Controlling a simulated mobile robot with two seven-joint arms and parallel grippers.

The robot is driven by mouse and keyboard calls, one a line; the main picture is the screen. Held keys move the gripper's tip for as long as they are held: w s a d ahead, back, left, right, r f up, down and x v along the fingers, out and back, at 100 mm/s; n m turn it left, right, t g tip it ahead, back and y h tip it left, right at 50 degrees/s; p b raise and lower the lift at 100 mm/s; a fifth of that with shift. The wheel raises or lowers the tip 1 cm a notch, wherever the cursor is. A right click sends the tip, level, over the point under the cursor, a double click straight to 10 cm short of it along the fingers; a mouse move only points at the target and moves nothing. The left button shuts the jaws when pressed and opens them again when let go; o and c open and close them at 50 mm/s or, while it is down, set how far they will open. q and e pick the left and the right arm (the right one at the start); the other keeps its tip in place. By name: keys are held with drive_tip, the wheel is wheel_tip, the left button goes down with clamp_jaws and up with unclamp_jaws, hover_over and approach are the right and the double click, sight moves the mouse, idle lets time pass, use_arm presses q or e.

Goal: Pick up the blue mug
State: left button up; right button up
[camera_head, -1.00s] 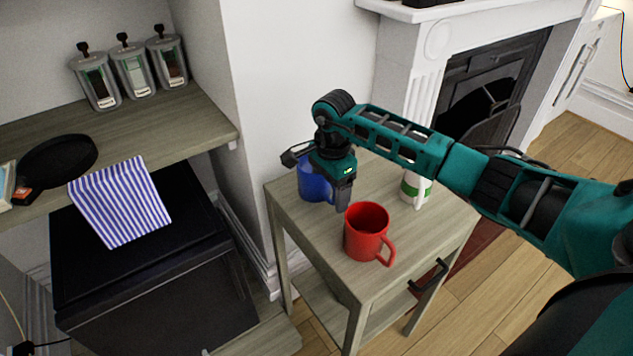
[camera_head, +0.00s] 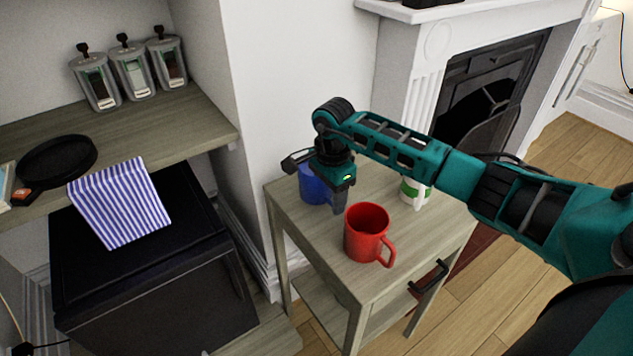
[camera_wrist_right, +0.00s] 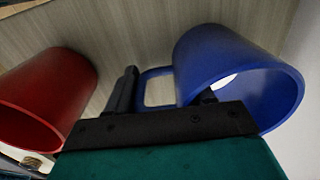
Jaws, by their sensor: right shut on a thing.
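The blue mug (camera_head: 312,188) stands at the back left of the small side table (camera_head: 310,242), partly hidden behind my right gripper. My right gripper (camera_head: 338,198) points down at the mug's near right side. In the right wrist view, the blue mug (camera_wrist_right: 235,65) is at the right with its handle toward the middle. One finger of my gripper (camera_wrist_right: 165,94) is outside the handle and the other is at the mug's rim, partly hidden. The gripper is shut on the mug, which looks upright. My left gripper is not in view.
A red mug (camera_head: 366,232) stands close in front of the gripper, and also shows in the wrist view (camera_wrist_right: 45,95). A white and green cup (camera_head: 413,191) stands at the table's back right. The wall is close behind; a fireplace (camera_head: 490,90) is to the right.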

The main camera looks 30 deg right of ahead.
clamp_jaws()
drive_tip(key=shift+r, duration=0.15)
